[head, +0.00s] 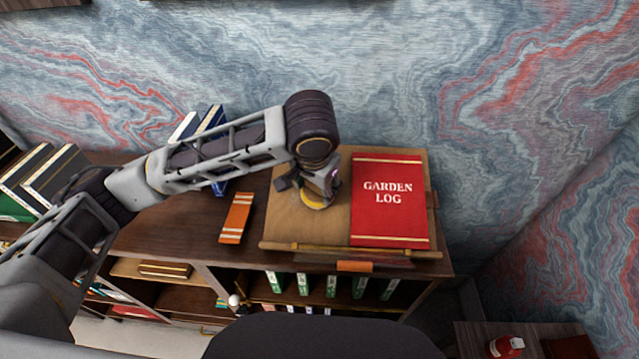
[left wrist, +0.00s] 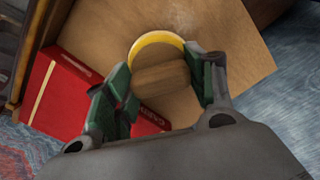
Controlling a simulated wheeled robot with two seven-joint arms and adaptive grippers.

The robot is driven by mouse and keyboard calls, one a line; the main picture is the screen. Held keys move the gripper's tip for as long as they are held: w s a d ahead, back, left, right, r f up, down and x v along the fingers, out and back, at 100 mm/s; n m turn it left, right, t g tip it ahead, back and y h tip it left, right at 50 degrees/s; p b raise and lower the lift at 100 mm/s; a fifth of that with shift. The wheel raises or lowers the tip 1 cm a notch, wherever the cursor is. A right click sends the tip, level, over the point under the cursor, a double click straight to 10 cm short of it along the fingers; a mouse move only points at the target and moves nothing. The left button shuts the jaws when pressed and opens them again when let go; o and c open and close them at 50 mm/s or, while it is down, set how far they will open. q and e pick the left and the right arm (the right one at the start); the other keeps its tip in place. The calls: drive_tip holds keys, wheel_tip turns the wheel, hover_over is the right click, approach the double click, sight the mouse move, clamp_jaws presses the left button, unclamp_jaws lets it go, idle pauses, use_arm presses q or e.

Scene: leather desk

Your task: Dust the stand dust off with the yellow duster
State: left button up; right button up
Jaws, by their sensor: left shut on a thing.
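The yellow duster (head: 318,206) shows as a yellow rim under my left gripper (head: 313,190) in the head view. In the left wrist view the duster (left wrist: 155,38) is a yellow arc around a brown wooden part, between the green-padded fingers of my left gripper (left wrist: 165,88), which is shut on it. The brown stand (head: 300,228) lies under the duster; it also fills much of the left wrist view (left wrist: 243,60). Whether the duster touches the stand is unclear. A faint pale patch, possibly dust, shows on the stand beyond the duster. My right gripper is out of view.
A red Garden Log book (head: 389,218) lies on the stand's right half. An orange book (head: 236,218) lies left of the stand. Blue books (head: 211,122) stand behind my arm, and more books (head: 55,175) stand at far left. A wooden ledge (head: 345,249) runs along the stand's front.

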use_arm(q)
drive_tip(key=shift+a+f, duration=0.15)
drive_tip(key=shift+a, duration=0.1)
drive_tip(key=shift+a, duration=1.8)
drive_tip(key=shift+a+r, duration=0.15)
drive_tip(key=shift+a, duration=0.75)
drive_tip(key=shift+a+r, duration=0.1)
drive_tip(key=shift+a, duration=0.8)
drive_tip(key=shift+f, duration=0.1)
drive_tip(key=shift+d, duration=0.25)
drive_tip(key=shift+w+d, duration=0.1)
drive_tip(key=shift+d, duration=1.55)
